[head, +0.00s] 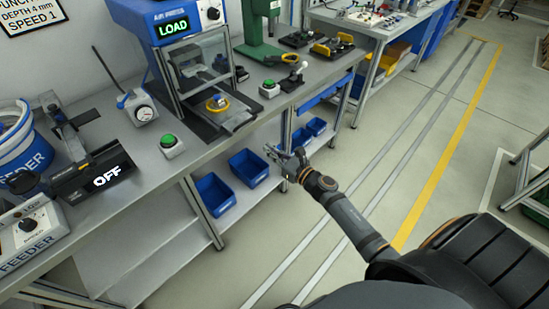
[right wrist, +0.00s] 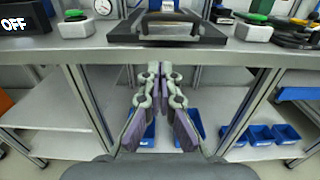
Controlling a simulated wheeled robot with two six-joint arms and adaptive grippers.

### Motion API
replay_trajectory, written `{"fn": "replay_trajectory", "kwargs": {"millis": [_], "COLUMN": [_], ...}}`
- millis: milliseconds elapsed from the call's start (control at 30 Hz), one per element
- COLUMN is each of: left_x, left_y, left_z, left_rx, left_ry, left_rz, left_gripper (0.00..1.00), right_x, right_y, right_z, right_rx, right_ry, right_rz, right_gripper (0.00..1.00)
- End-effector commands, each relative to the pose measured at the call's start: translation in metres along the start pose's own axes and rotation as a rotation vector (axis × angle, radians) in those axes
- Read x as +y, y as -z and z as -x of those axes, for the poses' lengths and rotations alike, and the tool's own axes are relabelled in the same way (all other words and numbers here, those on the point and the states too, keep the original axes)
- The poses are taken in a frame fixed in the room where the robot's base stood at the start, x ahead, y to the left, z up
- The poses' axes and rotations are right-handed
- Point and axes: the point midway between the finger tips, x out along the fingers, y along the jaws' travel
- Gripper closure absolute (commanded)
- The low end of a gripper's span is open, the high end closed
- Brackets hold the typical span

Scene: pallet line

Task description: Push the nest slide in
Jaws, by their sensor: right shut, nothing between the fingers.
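The nest slide (head: 236,122) sticks out from the front of the blue air press (head: 178,22), whose display reads LOAD. A yellow ring-shaped nest (head: 217,103) with a blue and grey piece sits on it. In the right wrist view the slide (right wrist: 180,38) shows as a dark plate with a handle bar at the bench's front edge, ahead of the fingers. My right gripper (head: 275,152) is shut and empty, in front of the bench and apart from the slide. Its fingers also show in the right wrist view (right wrist: 162,72). My left gripper is not in view.
Green push buttons (head: 169,143) and (head: 269,87) stand on the bench either side of the slide. A black box reading OFF (head: 95,178) and a feeder are at left. Blue bins (head: 249,167) sit on the lower shelf. The floor (head: 345,170) right of the bench is clear.

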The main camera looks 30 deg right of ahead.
Motion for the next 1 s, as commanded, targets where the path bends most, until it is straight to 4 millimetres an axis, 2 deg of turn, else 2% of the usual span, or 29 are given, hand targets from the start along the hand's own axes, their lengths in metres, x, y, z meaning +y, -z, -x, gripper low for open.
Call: {"fn": "replay_trajectory", "kwargs": {"millis": [33,200,267,367,467,567,733,867,1000], "left_x": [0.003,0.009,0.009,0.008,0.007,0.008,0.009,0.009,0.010], "left_y": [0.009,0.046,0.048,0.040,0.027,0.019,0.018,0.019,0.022], "left_z": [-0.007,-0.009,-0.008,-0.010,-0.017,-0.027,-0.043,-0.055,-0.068], "left_rx": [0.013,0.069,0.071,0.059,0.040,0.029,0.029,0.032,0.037], "left_ry": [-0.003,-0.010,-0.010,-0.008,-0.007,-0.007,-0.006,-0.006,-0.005], "left_rz": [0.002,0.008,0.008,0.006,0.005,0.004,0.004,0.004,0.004], "left_gripper": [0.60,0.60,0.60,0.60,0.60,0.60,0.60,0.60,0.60], "right_x": [0.000,0.000,0.000,-0.002,-0.015,-0.035,-0.063,-0.072,-0.068], "right_y": [0.004,0.001,0.000,-0.003,-0.012,-0.028,-0.050,-0.056,-0.055], "right_z": [0.007,0.018,0.019,0.018,0.017,0.015,0.014,0.013,0.011], "right_rx": [0.002,0.000,-0.001,-0.007,-0.037,-0.097,-0.207,-0.271,-0.321], "right_ry": [-0.001,-0.001,0.000,0.007,0.038,0.077,0.096,0.089,0.111], "right_rz": [0.003,0.000,-0.001,-0.051,-0.292,-0.745,-1.660,-2.365,-3.120], "right_gripper": [1.00,1.00,1.00,1.00,1.00,1.00,1.00,1.00,1.00]}}
